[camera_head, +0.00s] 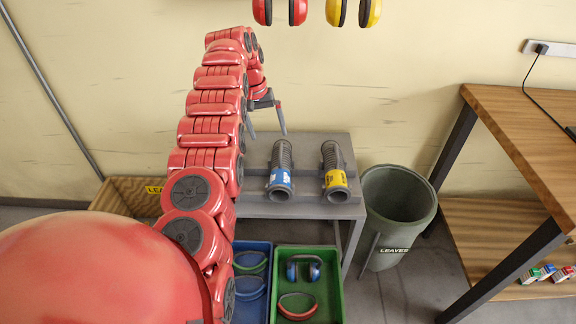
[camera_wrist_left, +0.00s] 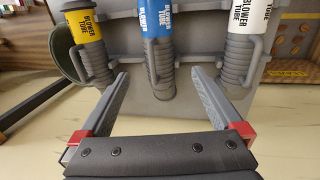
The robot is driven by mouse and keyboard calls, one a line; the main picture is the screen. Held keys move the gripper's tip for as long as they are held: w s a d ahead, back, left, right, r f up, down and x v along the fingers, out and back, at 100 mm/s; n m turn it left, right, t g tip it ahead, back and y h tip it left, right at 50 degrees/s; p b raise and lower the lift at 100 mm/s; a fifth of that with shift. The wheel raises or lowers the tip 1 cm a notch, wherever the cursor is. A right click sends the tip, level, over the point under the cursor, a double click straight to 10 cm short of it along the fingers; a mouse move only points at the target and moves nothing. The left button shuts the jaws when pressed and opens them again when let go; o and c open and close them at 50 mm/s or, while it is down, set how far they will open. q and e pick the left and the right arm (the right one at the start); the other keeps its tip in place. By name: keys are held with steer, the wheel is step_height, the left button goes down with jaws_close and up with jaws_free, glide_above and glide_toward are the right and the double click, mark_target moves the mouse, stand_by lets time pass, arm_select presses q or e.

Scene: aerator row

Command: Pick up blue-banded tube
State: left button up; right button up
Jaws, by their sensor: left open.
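The blue-banded tube (camera_head: 280,178) is a grey ribbed blower tube lying on a grey stand, its open end toward me. In the left wrist view, its blue band (camera_wrist_left: 158,22) is at the top middle. My left gripper (camera_head: 267,132) is open and empty, above the back edge of the stand by the tube's far end. In the left wrist view, the ribbed part lines up between the two fingers, apart from both. A yellow-banded tube (camera_head: 335,178) lies to the right. A white-banded tube (camera_wrist_left: 246,25) shows only in the wrist view; my arm hides it in the head view.
A green bin (camera_head: 405,215) labelled LEAVES stands right of the stand (camera_head: 318,210). A blue crate (camera_head: 254,246) and a green crate (camera_head: 336,262) with ear defenders sit below. A wooden bench (camera_head: 520,118) is at the right. Ear defenders hang on the wall.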

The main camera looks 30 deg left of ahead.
mark_target(276, 163)
arm_select(q)
steer(key=f+b, duration=0.3)
steer(key=d+f+b, duration=0.1)
steer(key=f+b, duration=0.2)
steer(key=f, duration=0.1)
steer(key=w+f+b, duration=0.1)
steer(key=f+b, duration=0.2)
steer(key=shift+d+f, duration=0.15)
steer(key=shift+d, duration=0.15)
steer(key=shift+d+f, duration=0.15)
steer(key=shift+f, duration=0.2)
steer(key=shift+w+d+f, duration=0.15)
steer(key=shift+f, duration=0.4)
steer(key=shift+w+d+f, duration=0.1)
steer(key=shift+f, duration=0.5)
steer(key=shift+w+d+f, duration=0.15)
steer(key=shift+f, duration=0.4)
step_height(276, 163, down, 3)
steer(key=shift+w+d+r, duration=0.15)
steer(key=shift+r, duration=0.15)
steer(key=c, duration=1.5)
